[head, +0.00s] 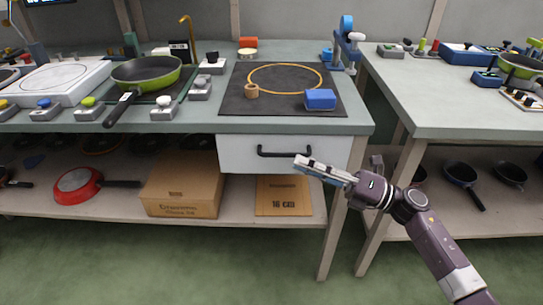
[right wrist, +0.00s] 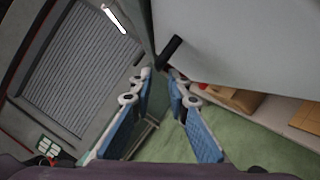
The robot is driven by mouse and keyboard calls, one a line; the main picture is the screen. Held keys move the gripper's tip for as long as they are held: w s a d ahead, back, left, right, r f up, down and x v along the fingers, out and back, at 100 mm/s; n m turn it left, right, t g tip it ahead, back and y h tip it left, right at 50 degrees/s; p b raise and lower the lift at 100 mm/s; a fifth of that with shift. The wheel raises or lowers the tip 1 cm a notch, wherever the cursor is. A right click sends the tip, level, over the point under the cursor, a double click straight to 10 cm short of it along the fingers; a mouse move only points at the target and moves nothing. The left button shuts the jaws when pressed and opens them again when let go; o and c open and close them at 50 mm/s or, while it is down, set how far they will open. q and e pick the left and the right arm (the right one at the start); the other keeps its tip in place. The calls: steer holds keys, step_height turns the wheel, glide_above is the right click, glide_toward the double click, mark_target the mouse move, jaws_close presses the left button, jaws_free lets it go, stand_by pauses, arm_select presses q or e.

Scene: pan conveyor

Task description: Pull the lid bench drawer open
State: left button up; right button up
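The drawer (head: 232,153) has a plain white front under the bench top and looks closed. Its black bar handle (head: 272,153) runs across the front. My right gripper (head: 299,163) comes from the lower right, with its fingertips at the right end of the handle in the head view. In the right wrist view the two blue-padded fingers (right wrist: 159,76) stand apart with nothing between their pads. The dark handle (right wrist: 170,50) shows just beyond the fingertips; I cannot tell if they touch it. My left gripper is not in view.
A cardboard box (head: 180,185) sits on the shelf below. Another bench (head: 430,115) stands right, across a gap. The green floor in front is clear.

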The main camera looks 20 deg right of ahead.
mark_target(280, 155)
steer(key=x, duration=0.6)
steer(key=shift+w+a+r, duration=0.1)
steer(key=shift+w+a, duration=0.1)
steer(key=shift+c, duration=0.7)
jaws_close()
